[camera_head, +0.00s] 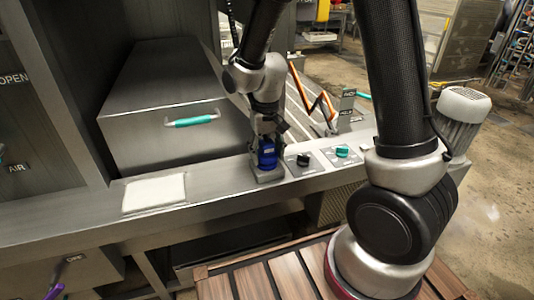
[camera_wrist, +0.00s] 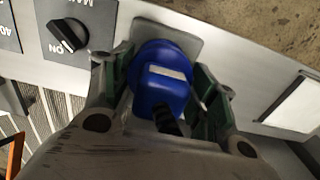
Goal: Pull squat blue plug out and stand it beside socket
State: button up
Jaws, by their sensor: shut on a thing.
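The squat blue plug (camera_head: 267,155) stands upright at the grey socket block (camera_head: 269,174) on the metal ledge. In the wrist view the blue plug (camera_wrist: 160,85) sits between the fingers, with a pale label on its top and a dark cable leaving it. Part of the socket's grey plate (camera_wrist: 187,38) shows behind it. My gripper (camera_head: 267,140) comes down from above and is shut on the plug; the fingers also show in the wrist view (camera_wrist: 163,90). Whether the plug is fully seated is hidden.
A white pad (camera_head: 153,193) lies on the ledge to the left. A black rotary knob (camera_head: 303,159) and a teal knob (camera_head: 342,151) stand close to the right. A metal box with a teal handle (camera_head: 194,121) is behind. The ledge between pad and socket is clear.

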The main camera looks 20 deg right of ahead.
aim_at(266, 142)
jog(key=shift+r, duration=2.7)
jog(key=shift+a, duration=0.1)
